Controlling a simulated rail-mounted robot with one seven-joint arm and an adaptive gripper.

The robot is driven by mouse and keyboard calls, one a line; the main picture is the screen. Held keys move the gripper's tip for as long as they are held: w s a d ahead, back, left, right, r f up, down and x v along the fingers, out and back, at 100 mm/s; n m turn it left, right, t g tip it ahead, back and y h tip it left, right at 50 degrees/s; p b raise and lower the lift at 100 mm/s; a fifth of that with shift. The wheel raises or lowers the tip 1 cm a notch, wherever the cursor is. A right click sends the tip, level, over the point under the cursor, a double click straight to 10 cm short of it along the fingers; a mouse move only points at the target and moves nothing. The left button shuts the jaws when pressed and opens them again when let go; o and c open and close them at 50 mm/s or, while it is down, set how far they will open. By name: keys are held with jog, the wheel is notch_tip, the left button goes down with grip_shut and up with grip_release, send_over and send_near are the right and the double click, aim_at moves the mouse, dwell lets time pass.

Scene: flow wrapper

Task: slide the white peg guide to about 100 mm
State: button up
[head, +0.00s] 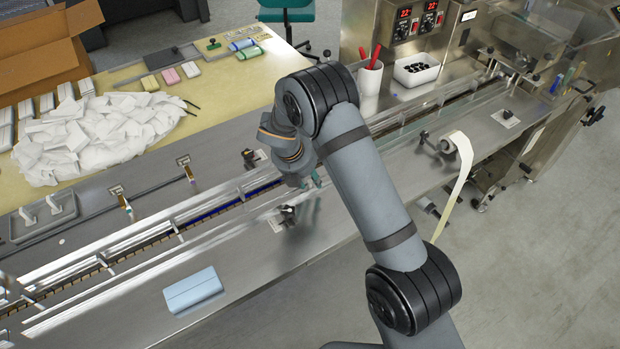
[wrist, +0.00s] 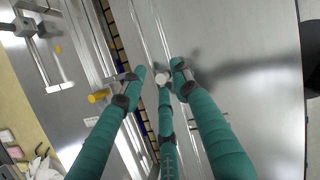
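A small white round peg end (wrist: 163,77), which I take to be the white peg guide, shows in the wrist view in the gap between my teal fingertips. My gripper (wrist: 160,80) is open around it, with a narrow gap on the left and the right fingertip close beside it. I cannot tell whether any finger touches it. In the head view my gripper (head: 311,182) is low over the conveyor's near side, and my arm hides the peg. No millimetre scale can be read.
A yellow knob (wrist: 98,96) lies left of my fingers in the wrist view. Long metal guide rails (head: 150,240) run beside the dark conveyor channel. A black clamp knob (head: 288,212) stands just in front of my gripper. A blue pack (head: 193,291) lies on the steel deck.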

jog(key=v, duration=1.1)
jog(key=shift+r, duration=0.25)
